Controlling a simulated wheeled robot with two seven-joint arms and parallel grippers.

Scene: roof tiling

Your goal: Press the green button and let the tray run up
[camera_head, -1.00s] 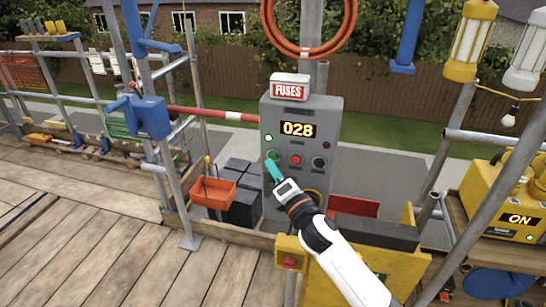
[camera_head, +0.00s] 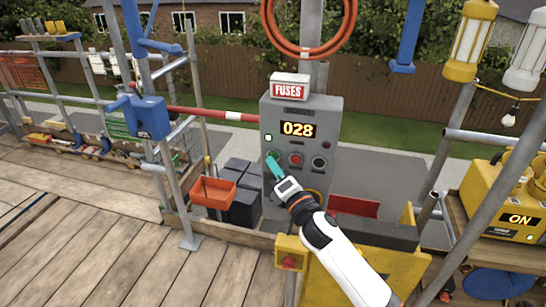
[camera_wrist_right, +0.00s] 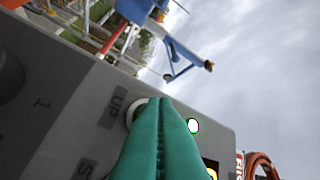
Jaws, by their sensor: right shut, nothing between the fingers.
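The grey control box (camera_head: 325,118) shows "028" on its display. The green button (camera_head: 273,154) is at the left of its button row, beside a red button (camera_head: 296,160). My right gripper (camera_head: 270,160), with teal fingers, is shut and empty, its tips at the green button. In the wrist view the fingers (camera_wrist_right: 160,135) cover most of a round button beside the "UP" label (camera_wrist_right: 113,108); whether it is pressed in cannot be told. An orange-red tray (camera_head: 213,194) is left of the box; I cannot tell if it is the hoist's tray. My left gripper is not in view.
A lit white lamp (camera_head: 268,138) is above the green button. Dark stacked blocks (camera_head: 240,205) stand behind the orange tray. A scaffold pole with a blue fitting (camera_head: 150,118) rises at left. A yellow machine (camera_head: 505,205) reading "ON" is at right. The plank floor (camera_head: 90,240) is clear.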

